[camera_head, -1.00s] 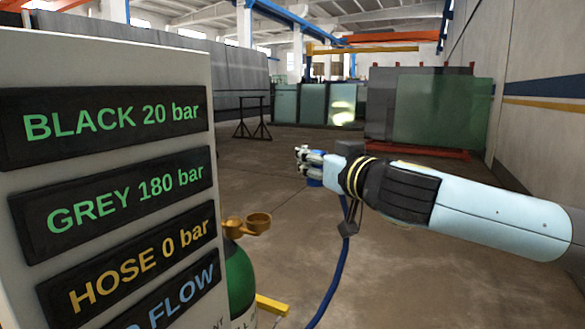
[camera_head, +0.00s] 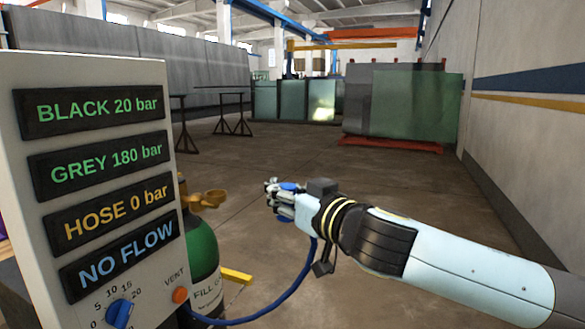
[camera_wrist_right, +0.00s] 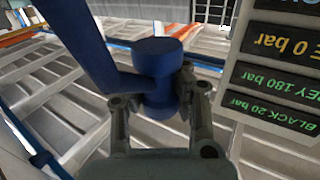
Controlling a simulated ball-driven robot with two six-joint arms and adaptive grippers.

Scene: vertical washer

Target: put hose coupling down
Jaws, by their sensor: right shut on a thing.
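My right gripper (camera_head: 277,195) is shut on the blue hose coupling (camera_head: 289,187) and holds it in the air, right of the control panel. In the right wrist view the blue coupling (camera_wrist_right: 157,75) sits between the two fingers of my right gripper (camera_wrist_right: 160,100). A blue hose (camera_head: 292,290) hangs from the coupling and curves down left toward the panel's foot. An empty brass-coloured ring holder (camera_head: 208,199) stands out beside the green cylinder, left of my gripper and apart from it. My left gripper is not in view.
The control panel (camera_head: 149,130) stands at the left and reads black 20 bar, grey 180 bar, hose 0 bar, no flow. A green cylinder (camera_head: 203,255) is beside it, with a yellow bar (camera_head: 236,275) low on its right. The floor beyond is open.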

